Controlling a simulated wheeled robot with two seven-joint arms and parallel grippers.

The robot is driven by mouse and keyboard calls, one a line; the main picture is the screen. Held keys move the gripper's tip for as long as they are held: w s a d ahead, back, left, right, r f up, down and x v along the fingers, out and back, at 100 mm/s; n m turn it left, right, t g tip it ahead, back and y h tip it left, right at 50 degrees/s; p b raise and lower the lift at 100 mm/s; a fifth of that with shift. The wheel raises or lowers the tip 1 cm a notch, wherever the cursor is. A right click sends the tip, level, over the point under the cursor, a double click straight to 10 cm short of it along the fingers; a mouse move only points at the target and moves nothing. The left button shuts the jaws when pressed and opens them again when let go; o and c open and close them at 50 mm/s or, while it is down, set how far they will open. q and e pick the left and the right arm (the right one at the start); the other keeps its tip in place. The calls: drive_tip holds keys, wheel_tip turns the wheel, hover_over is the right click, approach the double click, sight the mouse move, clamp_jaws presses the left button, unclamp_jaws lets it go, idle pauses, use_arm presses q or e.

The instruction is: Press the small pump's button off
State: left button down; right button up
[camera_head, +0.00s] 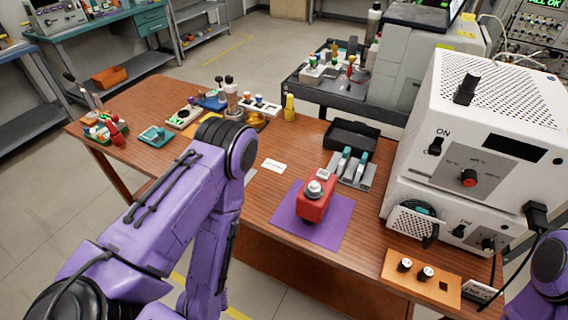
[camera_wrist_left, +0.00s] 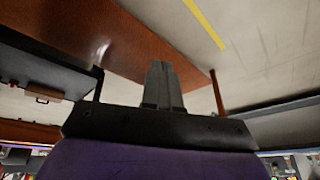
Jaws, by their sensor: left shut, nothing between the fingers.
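A small white unit (camera_head: 411,223) with a round dark grille and knobs sits at the table's right front, under a large white box (camera_head: 470,150). Its short label is too small to read surely. A red block (camera_head: 314,206) with a pale round top stands on a purple mat (camera_head: 283,217). I cannot tell surely which of these is the small pump. My left gripper (camera_wrist_left: 163,72) shows in the left wrist view, its fingers together and empty, with the wooden table's edge and floor beyond; it is hidden in the head view. My right gripper is out of view.
An orange plate (camera_head: 424,290) with two dark knobs lies at the table's right front. A grey rack (camera_head: 350,170) and black tray (camera_head: 352,138) stand behind the mat. Bottles and small holders line the table's back left. A black plug and cable (camera_head: 538,216) hang at right.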

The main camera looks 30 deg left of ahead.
use_arm(q)
drive_tip(key=shift+s+a, duration=0.1)
drive_tip(key=shift+s, duration=0.2)
